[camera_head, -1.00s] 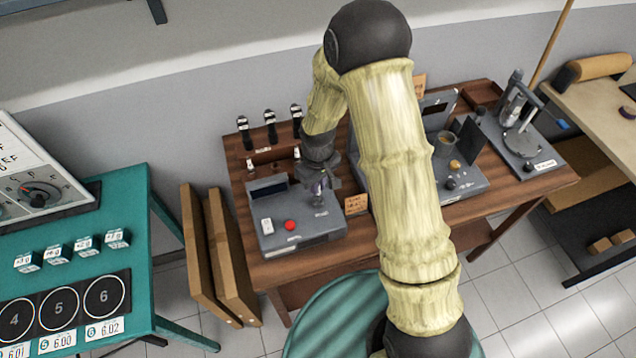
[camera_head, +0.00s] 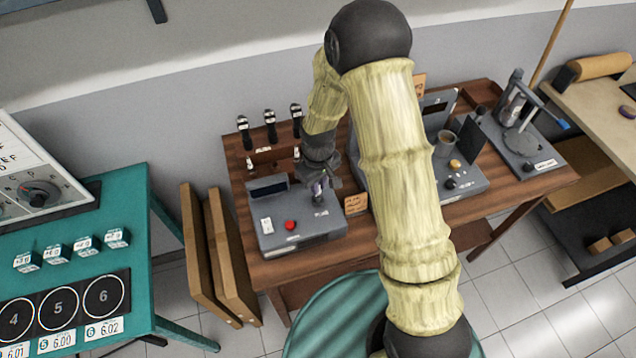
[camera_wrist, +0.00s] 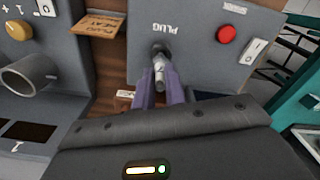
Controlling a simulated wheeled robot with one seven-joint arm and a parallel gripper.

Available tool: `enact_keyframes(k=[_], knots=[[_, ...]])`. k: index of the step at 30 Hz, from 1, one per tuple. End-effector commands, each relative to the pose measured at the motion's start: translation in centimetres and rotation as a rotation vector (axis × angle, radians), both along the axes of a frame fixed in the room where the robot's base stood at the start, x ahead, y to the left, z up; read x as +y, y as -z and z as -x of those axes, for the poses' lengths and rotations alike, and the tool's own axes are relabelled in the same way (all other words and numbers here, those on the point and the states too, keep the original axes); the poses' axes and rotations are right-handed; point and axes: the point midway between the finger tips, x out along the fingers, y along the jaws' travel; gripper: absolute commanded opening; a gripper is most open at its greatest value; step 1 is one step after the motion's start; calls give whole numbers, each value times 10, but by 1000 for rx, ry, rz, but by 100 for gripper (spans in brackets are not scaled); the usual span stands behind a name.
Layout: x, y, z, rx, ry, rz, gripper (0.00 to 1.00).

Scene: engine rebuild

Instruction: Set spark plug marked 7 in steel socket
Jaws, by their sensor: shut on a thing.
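My gripper (camera_head: 320,187) is over the grey box with the red button on the wooden bench. In the wrist view its two purple-grey fingers (camera_wrist: 160,88) are shut on a small pale metallic spark plug (camera_wrist: 160,66). The plug's far end is at a dark round socket (camera_wrist: 159,48) beside the word PLUG on the box's top. I cannot tell how deep the plug sits in it. No number is readable on the plug, and the fingers hide part of it.
The grey box (camera_head: 325,222) carries a red button (camera_head: 291,225) and a white switch (camera_head: 267,226). Several dark upright tools (camera_head: 270,125) stand behind it, with small white plugs (camera_head: 249,163) in front. A cardboard sign (camera_head: 356,204) and another grey machine (camera_head: 462,185) are to the right.

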Motion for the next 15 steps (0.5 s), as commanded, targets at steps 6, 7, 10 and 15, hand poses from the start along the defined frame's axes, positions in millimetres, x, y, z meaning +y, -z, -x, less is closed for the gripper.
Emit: enact_keyframes(k=[6, 7, 10, 15], knots=[[0, 2, 0, -1, 0, 0, 0], [0, 3, 0, -1, 0, 0, 0], [1, 4, 0, -1, 0, -1, 0], [1, 6, 1, -1, 0, -1, 0]])
